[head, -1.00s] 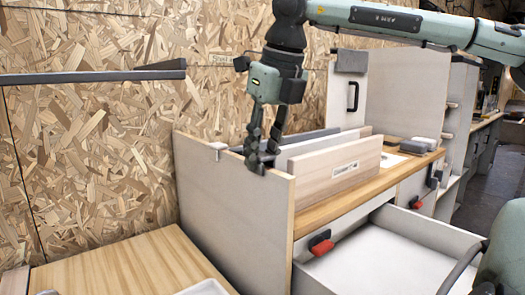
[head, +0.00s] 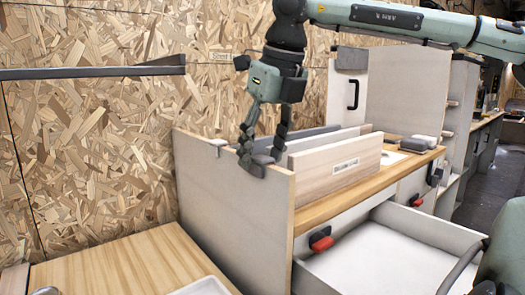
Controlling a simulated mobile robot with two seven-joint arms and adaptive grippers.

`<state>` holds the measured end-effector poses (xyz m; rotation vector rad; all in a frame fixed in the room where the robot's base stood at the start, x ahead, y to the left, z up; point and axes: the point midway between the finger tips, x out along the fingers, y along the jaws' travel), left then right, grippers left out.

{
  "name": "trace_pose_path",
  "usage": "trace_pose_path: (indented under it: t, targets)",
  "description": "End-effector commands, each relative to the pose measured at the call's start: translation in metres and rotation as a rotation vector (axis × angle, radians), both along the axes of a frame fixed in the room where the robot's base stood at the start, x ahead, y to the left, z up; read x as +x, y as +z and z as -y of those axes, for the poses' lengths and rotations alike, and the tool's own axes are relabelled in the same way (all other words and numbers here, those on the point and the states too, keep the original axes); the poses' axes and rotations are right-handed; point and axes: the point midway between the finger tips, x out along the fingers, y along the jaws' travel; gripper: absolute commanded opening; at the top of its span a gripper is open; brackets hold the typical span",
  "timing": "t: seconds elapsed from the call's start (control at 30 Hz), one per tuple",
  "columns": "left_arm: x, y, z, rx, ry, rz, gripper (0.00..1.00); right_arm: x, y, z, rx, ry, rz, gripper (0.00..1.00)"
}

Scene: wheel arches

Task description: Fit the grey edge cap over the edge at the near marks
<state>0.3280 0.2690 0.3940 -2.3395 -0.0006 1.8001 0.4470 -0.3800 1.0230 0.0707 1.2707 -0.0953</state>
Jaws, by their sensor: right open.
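A light panel (head: 240,190) stands upright with its top edge running from the back left to the front right. My right gripper (head: 262,157) comes down over this edge with its fingers spread, one on each side. A small dark grey piece, which looks like the grey edge cap (head: 263,159), sits at the top edge between the fingertips. The fingers partly hide it, and I cannot tell how fully it is seated. The marks cannot be made out. My left gripper is not in view.
A small light clip (head: 218,143) sits on the same edge farther back. Upright boards (head: 335,165) stand close on the right of the gripper. A white drawer (head: 385,255) is open below the wooden worktop (head: 320,213). An OSB wall (head: 110,130) is behind.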

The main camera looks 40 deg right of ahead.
Motion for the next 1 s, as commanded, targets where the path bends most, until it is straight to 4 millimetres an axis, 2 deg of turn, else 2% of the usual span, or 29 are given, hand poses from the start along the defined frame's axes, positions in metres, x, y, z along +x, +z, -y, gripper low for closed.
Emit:
trace_pose_path:
  t: [0.17, 0.4, 0.6, 0.77, 1.0]
  targets:
    - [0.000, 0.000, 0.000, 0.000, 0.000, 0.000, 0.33, -0.006, 0.024, 0.000, -0.002, -0.003, 0.006, 0.52]
    - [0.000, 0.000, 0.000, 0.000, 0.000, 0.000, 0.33, -0.022, 0.073, -0.002, -0.002, -0.002, 0.005, 0.52]
    - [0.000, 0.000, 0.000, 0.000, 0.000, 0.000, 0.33, -0.031, 0.103, -0.003, -0.001, -0.001, 0.003, 0.52]
    - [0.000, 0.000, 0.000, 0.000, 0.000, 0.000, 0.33, -0.034, 0.112, -0.004, 0.000, -0.001, 0.002, 0.52]
    - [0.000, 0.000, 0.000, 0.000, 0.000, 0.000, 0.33, -0.035, 0.114, -0.004, 0.001, 0.000, 0.001, 0.52]
